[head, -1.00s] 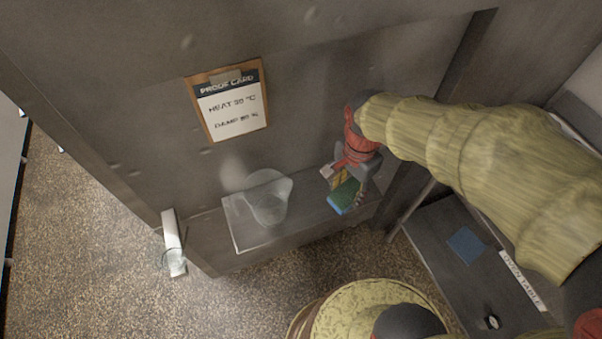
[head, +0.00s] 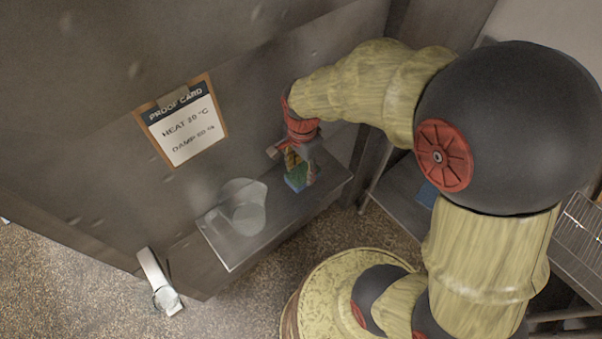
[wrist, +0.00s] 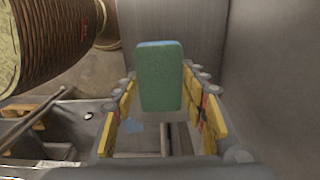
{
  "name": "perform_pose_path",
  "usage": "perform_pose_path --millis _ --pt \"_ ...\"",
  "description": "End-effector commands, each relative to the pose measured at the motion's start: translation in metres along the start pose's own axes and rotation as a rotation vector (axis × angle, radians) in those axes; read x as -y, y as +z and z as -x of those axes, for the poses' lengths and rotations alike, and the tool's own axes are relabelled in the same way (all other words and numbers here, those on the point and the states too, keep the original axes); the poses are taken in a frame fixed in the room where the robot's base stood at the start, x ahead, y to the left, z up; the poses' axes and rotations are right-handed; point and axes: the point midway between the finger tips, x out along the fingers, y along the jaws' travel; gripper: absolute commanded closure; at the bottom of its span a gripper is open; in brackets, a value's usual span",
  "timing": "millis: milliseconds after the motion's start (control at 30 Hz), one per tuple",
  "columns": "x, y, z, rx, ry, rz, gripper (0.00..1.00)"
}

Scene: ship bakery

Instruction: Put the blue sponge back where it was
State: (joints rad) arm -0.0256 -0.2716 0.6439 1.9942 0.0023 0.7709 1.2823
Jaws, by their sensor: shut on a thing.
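The blue sponge, with a green face, is between the fingers of my gripper. It shows in the head view (head: 297,181) and in the wrist view (wrist: 160,78), where the green face is toward the camera and a thin blue edge shows at the top. My gripper (head: 296,168) is shut on it at the right part of a grey shelf (head: 228,258). I cannot tell whether the sponge touches the shelf. A flat blue square (head: 428,195) lies on a dark table at the right, partly hidden by my arm.
A clear jug (head: 243,208) stands on the shelf, left of my gripper. A proof card (head: 185,128) hangs on the metal wall behind. A white strip with a round glass-like piece (head: 160,285) is at the shelf's left. A wire rack (head: 580,232) is at the far right.

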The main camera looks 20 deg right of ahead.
Motion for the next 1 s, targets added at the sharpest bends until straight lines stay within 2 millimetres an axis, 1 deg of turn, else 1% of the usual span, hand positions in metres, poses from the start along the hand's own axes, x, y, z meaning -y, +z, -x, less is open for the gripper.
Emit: perform_pose_path --millis 33,100,367,400,500,600,867,1000 --pt "0.005 -0.004 -0.009 0.001 0.002 -0.001 0.78" --pt "0.009 -0.007 -0.015 0.0 0.001 0.0 0.78" --pt "0.019 -0.013 -0.028 0.0 0.0 0.0 0.78" --pt "0.021 -0.015 -0.032 0.0 0.0 -0.001 0.78" --pt "0.02 -0.015 -0.049 0.001 0.003 0.0 0.78" --pt "0.021 -0.015 -0.059 0.0 0.0 0.0 0.78" --pt "0.021 -0.015 -0.06 0.0 -0.002 0.001 0.78" --pt "0.021 -0.015 -0.064 0.0 -0.001 0.001 0.78"
